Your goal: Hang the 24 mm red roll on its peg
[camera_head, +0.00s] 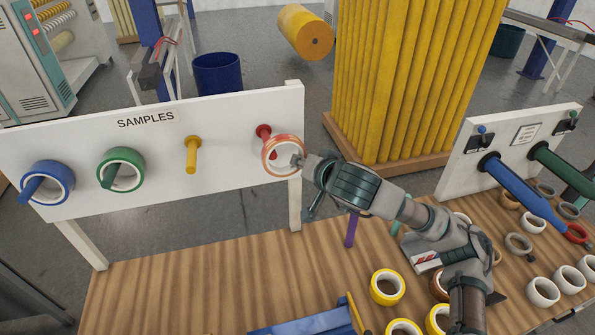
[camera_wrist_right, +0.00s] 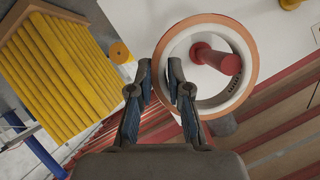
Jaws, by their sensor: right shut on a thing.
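The red roll (camera_head: 272,168) is a pale ring with a red-orange edge, held up in front of the white samples board at its right end. The red peg (camera_head: 263,131) shows just above and left of it; its lower part is hidden behind the roll. My right gripper (camera_head: 298,161) is shut on the roll's right wall. In the right wrist view, the gripper fingers (camera_wrist_right: 167,88) pinch the wall of the roll (camera_wrist_right: 240,98), and the red peg (camera_wrist_right: 212,58) shows within the hole. I cannot tell whether its tip passes through. My left gripper is not in view.
A blue roll (camera_head: 64,173) and a green roll (camera_head: 133,162) hang on the board (camera_head: 225,125); the yellow peg (camera_head: 192,155) is bare. Several loose rolls and a blue object (camera_head: 310,322) lie on the wooden table (camera_head: 200,285). A purple rod (camera_head: 350,230) stands below my right arm.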

